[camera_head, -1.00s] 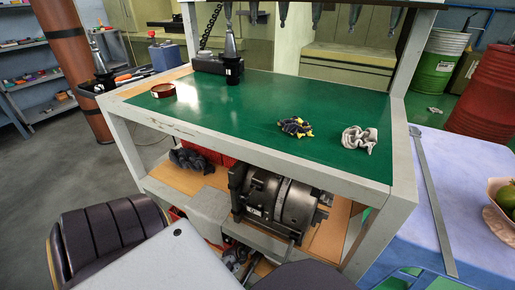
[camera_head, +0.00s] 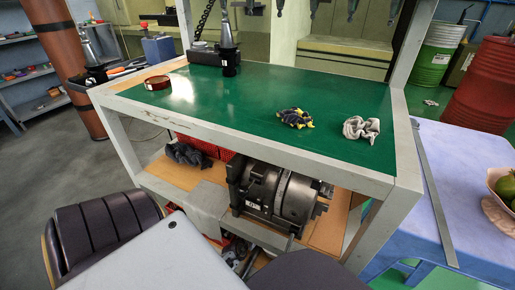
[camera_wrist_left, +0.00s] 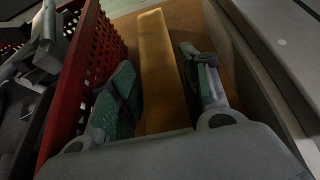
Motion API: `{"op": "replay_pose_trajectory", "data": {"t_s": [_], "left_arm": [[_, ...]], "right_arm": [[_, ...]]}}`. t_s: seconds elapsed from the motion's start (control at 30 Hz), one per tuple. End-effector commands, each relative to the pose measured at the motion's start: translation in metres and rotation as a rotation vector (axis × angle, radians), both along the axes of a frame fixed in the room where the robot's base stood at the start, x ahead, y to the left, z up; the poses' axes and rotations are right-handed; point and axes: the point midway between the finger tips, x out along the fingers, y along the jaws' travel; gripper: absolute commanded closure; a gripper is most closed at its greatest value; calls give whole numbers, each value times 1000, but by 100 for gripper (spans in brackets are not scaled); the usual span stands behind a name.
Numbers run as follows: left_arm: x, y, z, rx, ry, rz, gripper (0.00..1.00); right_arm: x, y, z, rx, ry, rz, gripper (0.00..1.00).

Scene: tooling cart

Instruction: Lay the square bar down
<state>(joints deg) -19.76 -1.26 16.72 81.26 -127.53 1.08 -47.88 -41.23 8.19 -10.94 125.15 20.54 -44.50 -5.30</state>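A long tan bar-like strip (camera_wrist_left: 160,70) lies between my left gripper's fingers in the left wrist view, its far end near the top. It looks like the square bar, but I cannot tell for sure. My left gripper (camera_wrist_left: 163,90) has its two green-grey padded fingers spread on either side of the strip. I see no clear contact, and the strip's near end is hidden by the gripper body. In the head view neither gripper can be made out, and no square bar is clearly seen there.
A red crate (camera_wrist_left: 92,60) is close on the left finger's side. The cart's green top (camera_head: 235,105) holds a ring, gloves and a cloth, with a clear middle. A flat metal strip (camera_head: 433,195) lies on the blue table.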

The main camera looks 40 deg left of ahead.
Motion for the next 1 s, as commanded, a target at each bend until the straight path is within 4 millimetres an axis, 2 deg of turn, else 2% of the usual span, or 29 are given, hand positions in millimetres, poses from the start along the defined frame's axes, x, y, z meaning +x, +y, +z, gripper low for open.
{"op": "replay_pose_trajectory", "data": {"t_s": [0.57, 1.0], "left_arm": [[-1, 0, 2, 0, 0, 2, 41], [-29, -8, 20, 2, 2, 0, 41]], "right_arm": [[-4, 0, -6, 0, 12, -2, 19], [-5, -3, 13, -20, 24, -4, 19]]}}
